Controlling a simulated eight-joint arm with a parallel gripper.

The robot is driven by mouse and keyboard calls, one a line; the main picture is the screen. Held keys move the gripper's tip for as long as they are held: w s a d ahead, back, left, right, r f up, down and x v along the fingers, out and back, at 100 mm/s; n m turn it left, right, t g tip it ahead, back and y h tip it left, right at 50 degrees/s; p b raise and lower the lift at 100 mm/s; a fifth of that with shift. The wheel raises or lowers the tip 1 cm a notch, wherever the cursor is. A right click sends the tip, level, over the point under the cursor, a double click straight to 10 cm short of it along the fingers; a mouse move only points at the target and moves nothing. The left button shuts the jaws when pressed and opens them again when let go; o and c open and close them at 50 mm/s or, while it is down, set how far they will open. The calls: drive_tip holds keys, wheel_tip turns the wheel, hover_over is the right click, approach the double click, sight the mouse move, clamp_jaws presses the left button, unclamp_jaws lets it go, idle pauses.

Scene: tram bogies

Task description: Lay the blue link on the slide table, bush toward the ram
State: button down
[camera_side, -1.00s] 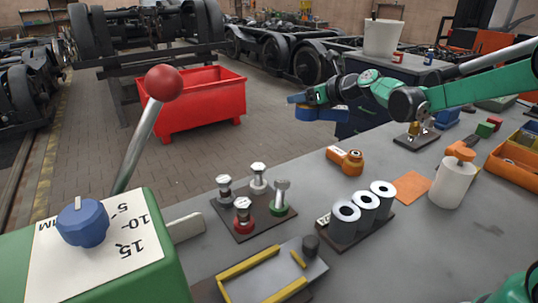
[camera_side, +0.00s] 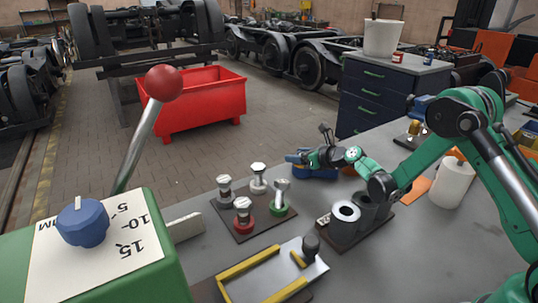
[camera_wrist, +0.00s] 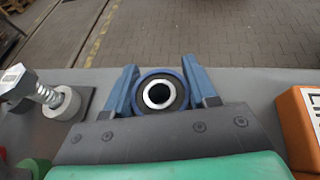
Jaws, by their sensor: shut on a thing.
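The blue link (camera_side: 318,174) is held in my gripper (camera_side: 296,158) near the far edge of the bench, behind the bolt stand. In the wrist view, the link's round end (camera_wrist: 138,80) with its steel-lined bush (camera_wrist: 158,95) sits between the two blue fingers (camera_wrist: 160,72); the rest of the link is hidden. The gap between link and bench cannot be told. The slide table (camera_side: 318,270), a grey plate with yellow rails (camera_side: 248,266) and a dark round post (camera_side: 310,244), lies at the front. I cannot clearly make out the ram.
The bolt stand (camera_side: 240,228) with several upright bolts lies between my gripper and the slide table. A rack of grey cylinders (camera_side: 345,215) stands right of it. The green press housing (camera_side: 170,275) and red-knobbed lever (camera_side: 163,83) are left. An orange part (camera_wrist: 300,125) lies close right.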

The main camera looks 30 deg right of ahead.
drive_tip(key=shift+f, duration=0.1)
drive_tip(key=shift+c, duration=1.3)
unclamp_jaws()
drive_tip(key=shift+f, duration=0.1)
